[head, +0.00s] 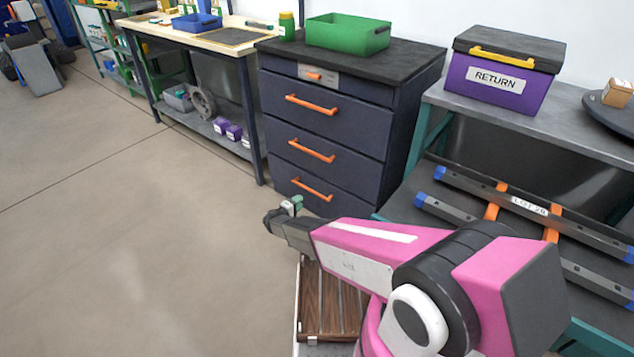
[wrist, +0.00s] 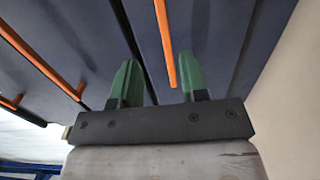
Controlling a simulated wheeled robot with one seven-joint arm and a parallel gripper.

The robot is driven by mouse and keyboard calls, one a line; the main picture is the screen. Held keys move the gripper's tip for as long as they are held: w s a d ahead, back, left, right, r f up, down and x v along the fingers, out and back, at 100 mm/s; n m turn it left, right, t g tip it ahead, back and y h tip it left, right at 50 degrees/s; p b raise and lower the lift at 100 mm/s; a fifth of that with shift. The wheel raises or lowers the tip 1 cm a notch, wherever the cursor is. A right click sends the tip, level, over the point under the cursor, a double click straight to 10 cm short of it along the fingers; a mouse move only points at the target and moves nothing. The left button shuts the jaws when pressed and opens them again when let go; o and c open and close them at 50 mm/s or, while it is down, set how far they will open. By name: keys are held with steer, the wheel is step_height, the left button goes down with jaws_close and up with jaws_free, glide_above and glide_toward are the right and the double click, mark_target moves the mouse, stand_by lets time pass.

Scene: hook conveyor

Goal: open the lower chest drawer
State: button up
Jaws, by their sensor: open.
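The dark blue chest (head: 326,120) stands beyond my arm in the head view, with orange bar handles on its drawer fronts. Its lowest large drawer has an orange handle (head: 312,189), and all the drawers look shut. My gripper (head: 291,205) is low in front of the chest, just below and left of that handle in the picture. In the wrist view, my gripper (wrist: 160,68) is open with its two green fingers apart. The lowest handle (wrist: 165,45) runs in line with the gap between them. I cannot tell whether the handle lies between the fingers in depth.
A workbench (head: 158,42) stands left of the chest. A grey table (head: 560,115) with a purple RETURN box (head: 497,85) is on the right, with rails on its lower shelf. A green bin (head: 347,34) sits on the chest. The floor (head: 120,220) at left is clear.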

mark_target(310, 189)
steer(key=shift+n+t, duration=0.3)
steer(key=shift+t, duration=0.1)
steer(key=x, duration=0.3)
steer(key=a+x, duration=0.1)
steer(key=x, duration=0.3)
steer(key=w+f+x, duration=0.1)
steer(key=x, duration=0.2)
steer(key=shift+w+d, duration=0.1)
steer(key=shift+w, duration=0.25)
jaws_close()
